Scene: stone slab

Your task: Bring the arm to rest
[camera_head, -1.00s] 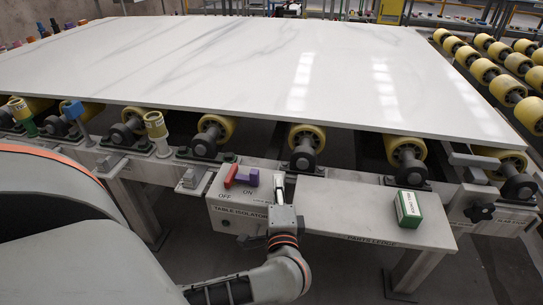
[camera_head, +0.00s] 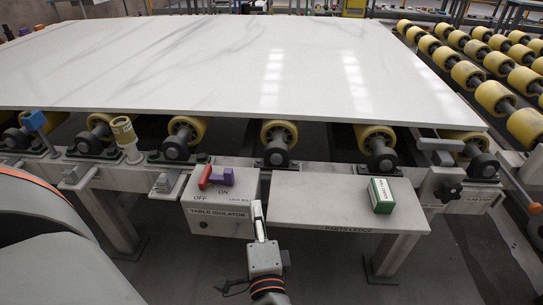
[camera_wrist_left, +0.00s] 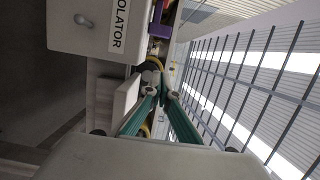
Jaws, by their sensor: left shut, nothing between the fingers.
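My left gripper (camera_head: 257,206) is shut and empty in the head view. Its tips point away from me, in front of the gap between the table isolator box (camera_head: 208,220) and the parts ledge (camera_head: 320,190). In the left wrist view, the teal fingers of my left gripper (camera_wrist_left: 161,92) are together with nothing held, and the isolator box (camera_wrist_left: 80,30) is close by at the upper left. My right gripper is in neither view.
A red handle (camera_head: 205,177) and a purple piece (camera_head: 222,177) sit on the isolator box. A green and white carton (camera_head: 381,195) stands on the ledge. Behind, a large white slab (camera_head: 230,70) lies on yellow rollers (camera_head: 186,129). Open floor shows below the ledge.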

